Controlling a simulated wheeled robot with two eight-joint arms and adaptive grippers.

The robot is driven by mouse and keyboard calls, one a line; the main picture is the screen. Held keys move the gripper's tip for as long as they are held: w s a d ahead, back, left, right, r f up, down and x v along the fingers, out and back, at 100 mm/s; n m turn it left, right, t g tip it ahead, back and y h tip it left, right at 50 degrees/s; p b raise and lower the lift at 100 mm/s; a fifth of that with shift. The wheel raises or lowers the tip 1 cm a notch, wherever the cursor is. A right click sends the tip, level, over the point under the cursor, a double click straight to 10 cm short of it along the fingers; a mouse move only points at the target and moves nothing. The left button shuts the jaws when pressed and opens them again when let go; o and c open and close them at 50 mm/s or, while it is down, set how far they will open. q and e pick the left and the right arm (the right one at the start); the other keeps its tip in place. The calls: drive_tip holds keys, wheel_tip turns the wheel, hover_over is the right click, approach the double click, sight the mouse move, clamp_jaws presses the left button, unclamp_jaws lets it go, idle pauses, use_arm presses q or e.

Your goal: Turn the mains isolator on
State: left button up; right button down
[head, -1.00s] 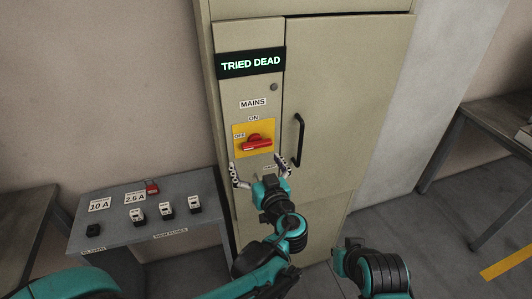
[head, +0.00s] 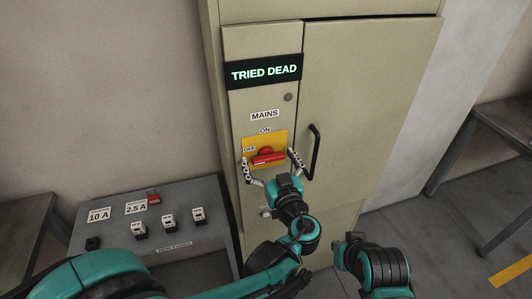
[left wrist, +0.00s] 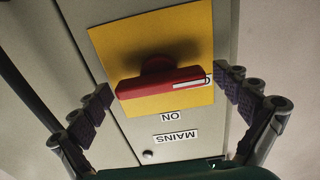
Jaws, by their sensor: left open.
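The mains isolator is a red rotary handle (head: 267,157) on a yellow plate (head: 279,138), set in the narrow left panel of the cabinet. Labels read MAINS above, ON at the plate's top and OFF at its left. The handle lies roughly level, pointing towards OFF. My left gripper (head: 272,164) is open, with its fingers on either side of the handle and apart from it. In the left wrist view the red handle (left wrist: 160,84) sits between the spread fingers, upside down in that picture. My right gripper is not clearly visible; part of my right arm shows at bottom.
A lit sign (head: 264,72) on the cabinet (head: 365,100) reads TRIED DEAD. A black door handle (head: 313,151) stands close to the right of my left fingers. A grey bench (head: 190,245) at left holds fuses, a red padlock (head: 153,198) and rating cards.

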use_arm(q)
drive_tip(key=shift+s+r, duration=0.1)
drive_tip(key=shift+s, duration=0.05)
drive_tip(key=c, duration=1.2)
drive_tip(key=shift+o, duration=0.2)
drive_tip(key=m, duration=0.4)
drive_tip(key=shift+d+m, duration=0.1)
drive_tip(key=shift+m, duration=0.2)
drive_tip(key=m, duration=0.4)
drive_tip(key=shift+m+b, duration=0.3)
drive_tip(key=shift+b, duration=0.05)
drive_tip(key=m, duration=0.4)
drive_tip(key=shift+d+m, duration=0.1)
drive_tip(key=shift+m, duration=0.2)
drive_tip(key=shift+f+m, duration=0.2)
drive_tip(key=shift+m, duration=1.9)
